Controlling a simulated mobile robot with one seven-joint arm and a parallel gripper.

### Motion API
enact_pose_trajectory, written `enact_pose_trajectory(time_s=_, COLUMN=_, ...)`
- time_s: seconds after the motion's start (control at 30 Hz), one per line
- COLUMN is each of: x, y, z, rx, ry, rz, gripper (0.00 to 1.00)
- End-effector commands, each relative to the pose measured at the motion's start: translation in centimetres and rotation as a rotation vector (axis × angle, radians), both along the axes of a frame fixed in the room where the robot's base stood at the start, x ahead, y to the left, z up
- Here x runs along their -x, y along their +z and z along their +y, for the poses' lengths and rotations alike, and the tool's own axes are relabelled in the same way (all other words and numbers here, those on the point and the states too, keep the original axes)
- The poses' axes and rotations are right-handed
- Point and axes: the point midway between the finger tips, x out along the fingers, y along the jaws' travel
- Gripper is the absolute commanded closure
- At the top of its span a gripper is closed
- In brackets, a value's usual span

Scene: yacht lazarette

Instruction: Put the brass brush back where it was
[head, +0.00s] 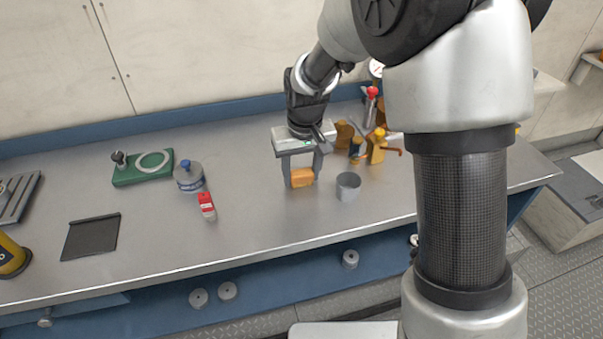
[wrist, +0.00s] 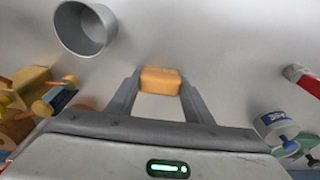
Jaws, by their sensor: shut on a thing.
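My gripper (head: 302,181) reaches down over the middle of the metal workbench. It is shut on a small orange-tan block (head: 302,177), which also shows between the fingertips in the wrist view (wrist: 161,80). The block may be the brass brush, but no bristles show and I cannot tell for sure. It is at or just above the bench top; I cannot tell whether it touches. No other clear brush shows, and no marked place for one is plain.
A grey open cup (head: 348,187) stands close right of my gripper. Orange-tan items (head: 376,147) crowd behind it. Bench between mat and tube is clear.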

Motion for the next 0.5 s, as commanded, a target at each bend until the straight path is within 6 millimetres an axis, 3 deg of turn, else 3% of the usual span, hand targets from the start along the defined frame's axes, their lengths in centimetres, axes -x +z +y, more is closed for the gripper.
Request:
enact_pose_trajectory(time_s=0.3, x=-0.01, y=-0.4, z=-0.02, rx=0.0, ry=0.0, rz=0.0, gripper=0.78)
enact_pose_trajectory(time_s=0.33, x=0.0, y=-0.25, z=-0.02, rx=0.0, ry=0.0, rz=0.0, gripper=0.49)
enact_pose_trajectory(time_s=0.4, x=0.0, y=-0.23, z=-0.02, rx=0.0, ry=0.0, rz=0.0, gripper=0.37)
enact_pose_trajectory(time_s=0.5, x=0.0, y=-0.22, z=-0.02, rx=0.0, ry=0.0, rz=0.0, gripper=0.35)
